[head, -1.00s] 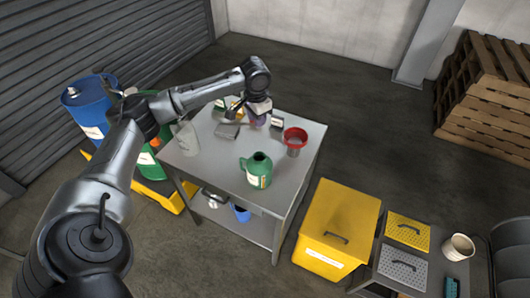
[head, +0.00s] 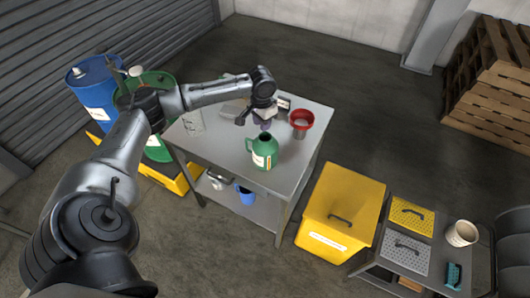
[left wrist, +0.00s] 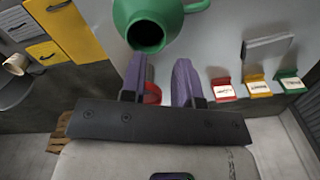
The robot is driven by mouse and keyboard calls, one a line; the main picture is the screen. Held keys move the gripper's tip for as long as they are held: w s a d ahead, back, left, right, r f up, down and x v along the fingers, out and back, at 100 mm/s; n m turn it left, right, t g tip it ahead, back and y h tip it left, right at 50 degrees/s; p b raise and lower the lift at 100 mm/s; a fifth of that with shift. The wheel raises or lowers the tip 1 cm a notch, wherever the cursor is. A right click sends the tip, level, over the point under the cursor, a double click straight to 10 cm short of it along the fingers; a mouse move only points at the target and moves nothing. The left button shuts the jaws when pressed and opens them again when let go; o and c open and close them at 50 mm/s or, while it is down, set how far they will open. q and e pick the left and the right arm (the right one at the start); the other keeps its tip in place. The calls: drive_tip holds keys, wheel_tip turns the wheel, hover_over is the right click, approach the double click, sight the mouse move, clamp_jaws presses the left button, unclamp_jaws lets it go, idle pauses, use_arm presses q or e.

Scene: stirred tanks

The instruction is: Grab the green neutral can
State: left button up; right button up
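The green can (head: 264,155), with a white label and a side handle, stands upright on the metal table (head: 222,150). In the left wrist view the can (left wrist: 165,12) is at the top, its dark round mouth facing the camera. My left gripper (head: 264,124) is just behind the can in the head view, above the table. In the left wrist view my left gripper (left wrist: 160,70) has its two purple fingers apart with nothing held between them. The fingertips point toward the can and look apart from it. My right gripper is not in view.
A red funnel-like vessel (head: 301,120) stands right of the can. A clear bottle (head: 193,122) is at the table's left. Red (left wrist: 223,89), yellow (left wrist: 258,86) and green (left wrist: 291,82) labelled stands line the table edge. A yellow bin (head: 340,210) stands beside the table.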

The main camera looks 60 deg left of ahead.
sight(261, 148)
use_arm(q)
wheel_tip(261, 148, down, 5)
drive_tip(key=shift+a+f+b, duration=0.1)
drive_tip(key=shift+b, duration=0.4)
clamp_jaws()
idle(1.2)
